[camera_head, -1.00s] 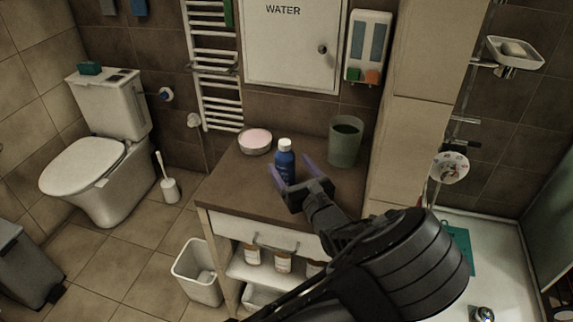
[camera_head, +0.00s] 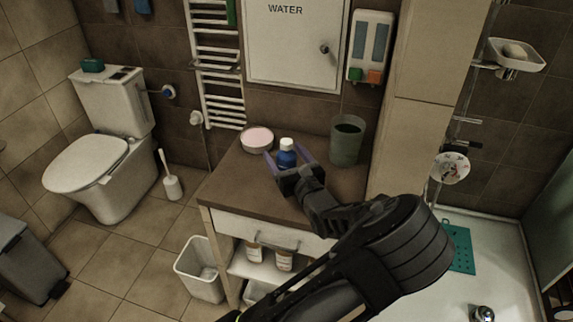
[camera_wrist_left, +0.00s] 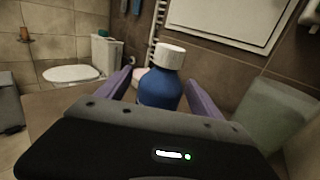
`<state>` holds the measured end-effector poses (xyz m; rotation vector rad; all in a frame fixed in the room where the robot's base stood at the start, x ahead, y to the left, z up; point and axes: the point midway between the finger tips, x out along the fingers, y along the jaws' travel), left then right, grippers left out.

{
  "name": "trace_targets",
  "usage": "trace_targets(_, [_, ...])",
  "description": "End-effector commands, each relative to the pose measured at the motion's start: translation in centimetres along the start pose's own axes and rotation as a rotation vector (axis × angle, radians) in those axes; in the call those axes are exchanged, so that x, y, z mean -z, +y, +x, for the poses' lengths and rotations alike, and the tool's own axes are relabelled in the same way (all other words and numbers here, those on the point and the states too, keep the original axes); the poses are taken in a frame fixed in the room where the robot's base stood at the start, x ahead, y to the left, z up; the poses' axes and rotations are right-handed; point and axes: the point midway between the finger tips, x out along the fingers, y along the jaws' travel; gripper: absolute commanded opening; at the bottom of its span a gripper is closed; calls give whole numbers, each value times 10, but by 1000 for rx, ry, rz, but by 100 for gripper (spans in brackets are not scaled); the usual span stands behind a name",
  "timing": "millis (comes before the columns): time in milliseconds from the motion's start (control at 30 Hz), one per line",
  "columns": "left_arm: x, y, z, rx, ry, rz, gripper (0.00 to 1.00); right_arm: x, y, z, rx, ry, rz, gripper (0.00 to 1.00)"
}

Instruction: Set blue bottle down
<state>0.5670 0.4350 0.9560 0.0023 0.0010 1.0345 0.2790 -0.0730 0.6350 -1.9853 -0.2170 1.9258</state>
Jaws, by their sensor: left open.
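The blue bottle (camera_head: 287,155) with a white cap stands upright on the brown top of the low cabinet (camera_head: 236,184). My left gripper (camera_head: 288,162) is open, with its purple fingers on either side of the bottle. In the left wrist view the bottle (camera_wrist_left: 160,88) stands between the spread fingers, with gaps visible at its sides. Its lower part is hidden behind the gripper body in both views. My right gripper is not in view.
A pink-topped round dish (camera_head: 257,139) sits left of the bottle, and a green-grey cup (camera_head: 347,141) stands to the right. The wall with the WATER panel (camera_head: 294,45) is behind. The cabinet top's front left is clear.

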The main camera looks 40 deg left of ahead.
Motion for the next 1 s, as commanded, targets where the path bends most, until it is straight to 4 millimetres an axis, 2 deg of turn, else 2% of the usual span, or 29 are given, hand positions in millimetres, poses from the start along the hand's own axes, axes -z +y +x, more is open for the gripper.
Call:
trace_targets(100, [-1,1,16,-2,0,-1,75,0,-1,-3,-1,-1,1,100])
trace_targets(200, [0,0,21,0,1,-1,75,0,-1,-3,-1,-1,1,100])
trace_targets(767, [0,0,21,0,1,-1,75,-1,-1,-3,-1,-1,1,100])
trace_targets(1000, [0,0,21,0,1,-1,57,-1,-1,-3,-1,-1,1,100])
